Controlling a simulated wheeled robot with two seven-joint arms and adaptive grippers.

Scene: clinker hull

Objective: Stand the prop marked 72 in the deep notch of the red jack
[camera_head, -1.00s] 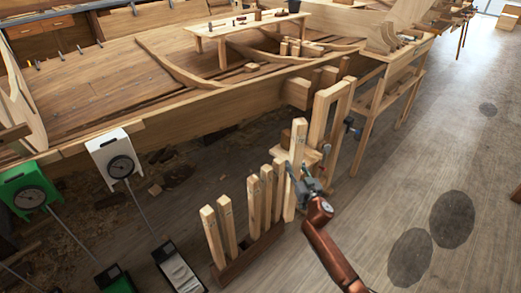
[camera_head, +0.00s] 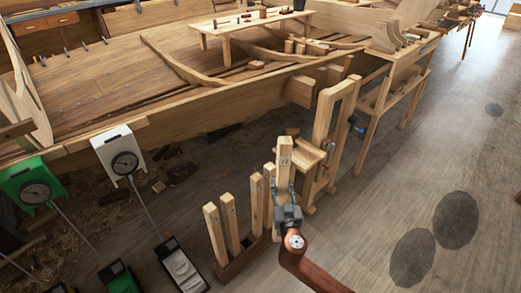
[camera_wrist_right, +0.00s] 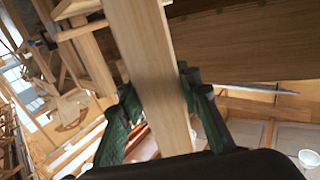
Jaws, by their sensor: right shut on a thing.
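My right gripper (camera_head: 286,193) is shut on a pale wooden prop (camera_head: 284,155), which stands nearly upright. In the right wrist view the prop (camera_wrist_right: 150,65) runs between the two dark green fingers (camera_wrist_right: 163,112). A dark mark shows near its top in the head view, too small to read. Its lower end is hidden behind my gripper and arm. Several similar props (camera_head: 214,232) stand in a dark wooden rack (camera_head: 232,264) just left of my gripper. I cannot make out a red jack. My left gripper is not in view.
A wooden stand and frame (camera_head: 322,135) rise close behind the held prop. The hull (camera_head: 190,130) spans the back. A white dial box (camera_head: 120,155) and a green dial box (camera_head: 30,185) stand at left. The floor (camera_head: 400,170) at right is largely clear.

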